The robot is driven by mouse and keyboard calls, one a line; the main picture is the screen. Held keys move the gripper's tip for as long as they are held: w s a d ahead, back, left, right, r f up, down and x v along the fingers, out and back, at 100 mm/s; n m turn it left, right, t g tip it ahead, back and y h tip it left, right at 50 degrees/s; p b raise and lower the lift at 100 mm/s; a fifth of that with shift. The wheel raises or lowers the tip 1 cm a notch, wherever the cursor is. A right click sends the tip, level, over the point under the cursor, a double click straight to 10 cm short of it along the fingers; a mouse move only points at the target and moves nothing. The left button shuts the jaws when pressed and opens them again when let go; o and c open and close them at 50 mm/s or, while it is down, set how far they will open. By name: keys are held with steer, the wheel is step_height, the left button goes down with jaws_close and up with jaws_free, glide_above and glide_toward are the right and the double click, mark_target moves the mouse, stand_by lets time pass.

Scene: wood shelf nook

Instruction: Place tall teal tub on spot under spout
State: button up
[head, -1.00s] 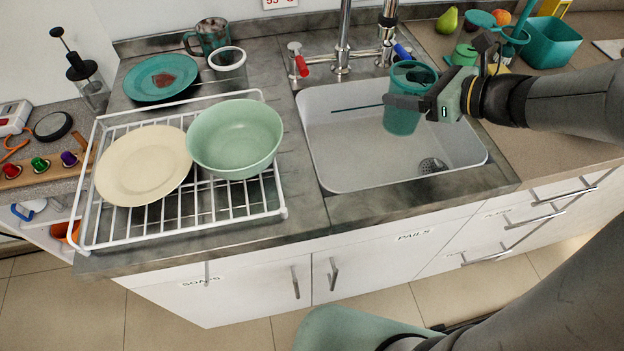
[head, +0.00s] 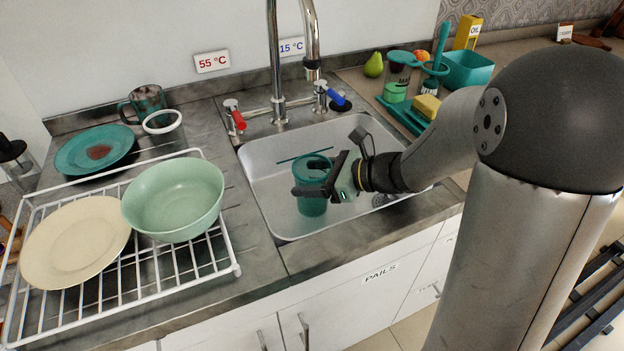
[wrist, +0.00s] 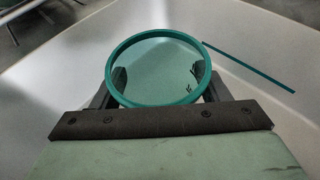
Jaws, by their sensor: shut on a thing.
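The tall teal tub (head: 312,204) is upright and see-through, inside the sink basin (head: 262,205). My gripper (head: 313,180) is shut on it near its rim, reaching in from the right. In the wrist view the tub's round rim (wrist: 112,76) shows between my two fingers, and the tub looks empty. The spout (head: 312,64) of the tall chrome faucet hangs above the back of the basin, behind the tub. I cannot tell whether the tub's base touches the basin floor. A marked spot under the spout is not clearly visible.
A thin teal stick (head: 304,156) lies across the back of the sink, beside the tub. A dish rack (head: 190,262) with a green bowl (head: 175,198) and cream plate (head: 75,240) stands left. A teal caddy (head: 405,117) with a sponge sits right of the sink.

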steer(key=shift+f, duration=0.1)
steer(key=shift+f, duration=0.1)
steer(key=o, duration=1.1)
steer(key=shift+r, duration=0.2)
steer(key=p+v, duration=0.1)
steer(key=v, duration=1.1)
steer(key=shift+f, duration=0.1)
